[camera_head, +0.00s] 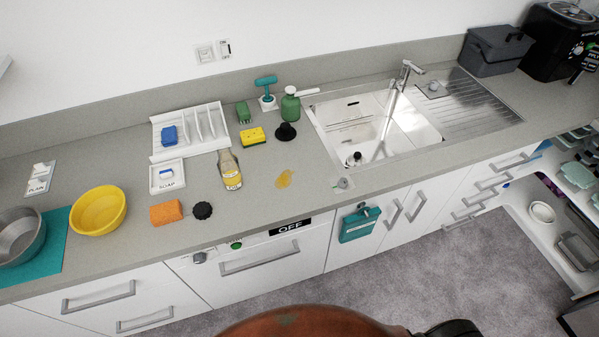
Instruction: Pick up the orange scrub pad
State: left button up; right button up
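The orange scrub pad (166,213) lies flat on the grey countertop (250,208) near its front edge. It sits between the yellow bowl (99,210) on its left and a small black round scrubber (203,210) close on its right. Nothing covers the pad. Neither of my grippers shows in the head view.
A white soap tray (167,175) stands behind the pad, and a yellow-labelled bottle (229,170) to the right. A metal bowl (20,236) rests on a teal mat (53,250). Drawer handles line the front.

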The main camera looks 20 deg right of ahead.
aim_at(163, 213)
jog(key=u, duration=0.15)
jog(key=k, duration=0.35)
jog(key=z, duration=0.6)
jog(key=i, duration=0.7)
jog(key=u, duration=0.7)
jog(key=i, duration=0.6)
jog(key=u, duration=0.5)
